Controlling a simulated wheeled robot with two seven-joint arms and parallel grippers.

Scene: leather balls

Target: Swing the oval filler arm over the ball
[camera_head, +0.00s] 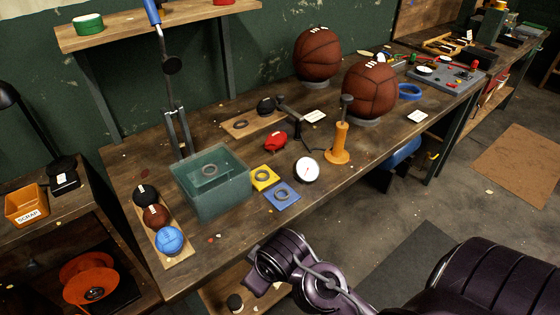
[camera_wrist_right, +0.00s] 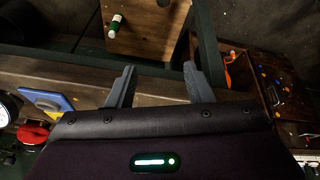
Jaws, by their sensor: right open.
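A dark stand with a slanted arm (camera_head: 290,113) stands mid-bench in the head view and looks like the filler arm. Its upper end points back left, near a black round piece (camera_head: 266,106). My right gripper (camera_wrist_right: 159,68) is open and empty, in front of and below the bench's front edge. My left gripper is out of view.
An orange hand pump (camera_head: 340,140) and a white dial gauge (camera_head: 306,170) stand in front of the stand. Two basketballs (camera_head: 317,53) (camera_head: 370,89) sit behind and right. A glass tank (camera_head: 210,182) and blue pad (camera_head: 282,195) are left. The front edge is mostly clear.

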